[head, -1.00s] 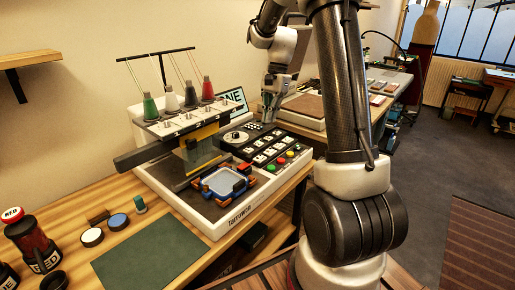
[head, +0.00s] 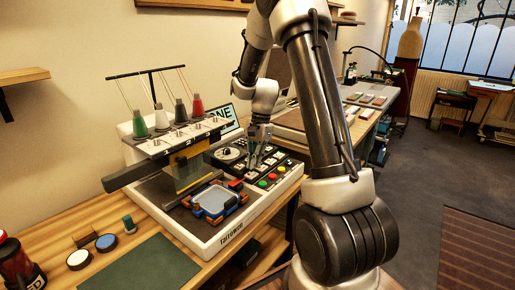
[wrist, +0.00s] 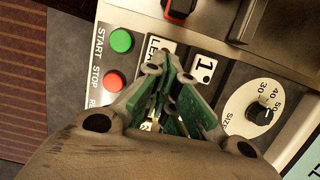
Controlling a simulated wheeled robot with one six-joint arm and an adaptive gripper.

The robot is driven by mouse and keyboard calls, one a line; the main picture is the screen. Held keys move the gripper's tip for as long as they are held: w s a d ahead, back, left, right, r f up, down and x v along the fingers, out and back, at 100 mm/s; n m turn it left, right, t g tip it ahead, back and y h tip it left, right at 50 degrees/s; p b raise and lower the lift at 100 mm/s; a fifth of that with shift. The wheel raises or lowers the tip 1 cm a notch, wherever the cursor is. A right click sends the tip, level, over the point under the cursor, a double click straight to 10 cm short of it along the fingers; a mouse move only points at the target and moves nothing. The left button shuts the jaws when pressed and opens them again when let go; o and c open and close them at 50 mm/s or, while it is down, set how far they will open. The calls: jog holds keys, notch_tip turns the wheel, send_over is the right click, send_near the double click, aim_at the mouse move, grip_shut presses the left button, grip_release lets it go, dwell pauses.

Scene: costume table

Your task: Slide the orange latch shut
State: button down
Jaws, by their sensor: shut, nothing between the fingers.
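The embroidery machine (head: 225,240) holds a blue hoop frame (head: 212,203) with a pale centre and small orange parts at its edges. An orange part on the frame's right side (head: 241,199) may be the latch; which part it is and its position are too small to tell. An orange-red and black piece (wrist: 180,8) shows at the top edge of the wrist view, partly cut off. My gripper (head: 253,166) is shut and empty over the button panel, behind and to the right of the frame. Its green-sided fingers (wrist: 166,88) show in the wrist view, apart from the orange piece.
The panel has a green START button (wrist: 121,41), a red STOP button (wrist: 114,81) and a size dial (wrist: 258,112). Thread spools (head: 180,110) stand above the machine. A dark green mat (head: 145,268) lies at the front left.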

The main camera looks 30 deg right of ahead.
aim_at(245, 183)
jog(key=shift+s+a+r, duration=0.1)
jog(key=shift+s+a, duration=0.2)
jog(key=shift+a, duration=0.45)
jog(key=shift+s+a+r, duration=0.1)
jog(key=shift+s+a, duration=0.2)
jog(key=shift+a, duration=0.4)
jog(key=shift+s+a, duration=0.25)
jog(key=shift+a, duration=0.3)
jog(key=shift+s+a, duration=0.2)
jog(key=shift+a, duration=0.3)
jog(key=shift+d, duration=0.15)
